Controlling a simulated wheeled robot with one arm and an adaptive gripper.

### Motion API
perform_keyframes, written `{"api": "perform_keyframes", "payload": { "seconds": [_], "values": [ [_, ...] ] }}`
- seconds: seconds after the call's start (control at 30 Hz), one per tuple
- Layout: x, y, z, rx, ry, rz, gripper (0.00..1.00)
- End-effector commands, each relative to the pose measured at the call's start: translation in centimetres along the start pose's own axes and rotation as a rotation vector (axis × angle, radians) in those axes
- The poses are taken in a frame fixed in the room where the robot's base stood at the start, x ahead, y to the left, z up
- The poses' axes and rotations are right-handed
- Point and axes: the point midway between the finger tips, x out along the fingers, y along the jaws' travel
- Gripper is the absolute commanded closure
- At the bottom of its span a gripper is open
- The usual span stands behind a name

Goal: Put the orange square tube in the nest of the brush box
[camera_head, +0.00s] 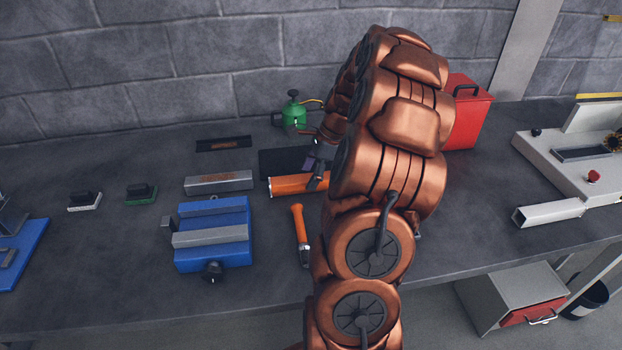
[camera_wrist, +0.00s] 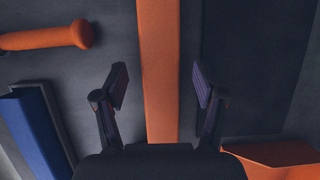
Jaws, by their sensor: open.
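The orange square tube (camera_head: 298,184) lies flat on the bench; its right part is hidden behind my arm in the head view. In the wrist view the orange tube (camera_wrist: 158,70) runs lengthwise between the spread fingers of my gripper (camera_wrist: 160,88). My gripper (camera_head: 317,167) is open over the tube, with a gap on both sides, holding nothing. The brush box (camera_head: 545,150) is a pale machine at the far right with a round bristle brush (camera_head: 613,142) and a red button. A long dark recess (camera_head: 582,154) in its top looks like the nest and appears empty.
A blue vise (camera_head: 213,259) and an orange-handled tool (camera_head: 300,232) lie nearby. A grey bar (camera_head: 218,182) is left of the tube; a dark mat (camera_wrist: 250,60) lies beside it. A red toolbox (camera_head: 467,115) stands behind my arm. A pale square tube (camera_head: 549,212) lies before the brush box.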

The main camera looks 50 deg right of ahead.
Motion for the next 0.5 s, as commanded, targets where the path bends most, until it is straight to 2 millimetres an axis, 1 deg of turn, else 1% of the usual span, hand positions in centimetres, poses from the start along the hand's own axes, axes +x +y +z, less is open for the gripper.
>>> {"api": "perform_keyframes", "payload": {
  "seconds": [0.03, 0.1, 0.33, 0.37, 0.5],
  "values": [
    [0.66, 0.19, 0.1, 0.001, -0.002, 0.007, 0.29],
    [1.26, 0.16, 0.04, 0.001, -0.002, 0.005, 0.29],
    [1.52, 0.04, -0.05, 0.001, 0.0, 0.001, 0.29],
    [1.52, 0.04, -0.05, 0.001, 0.0, 0.001, 0.31],
    [1.51, 0.05, -0.05, 0.001, 0.0, 0.001, 0.46]
  ]
}}
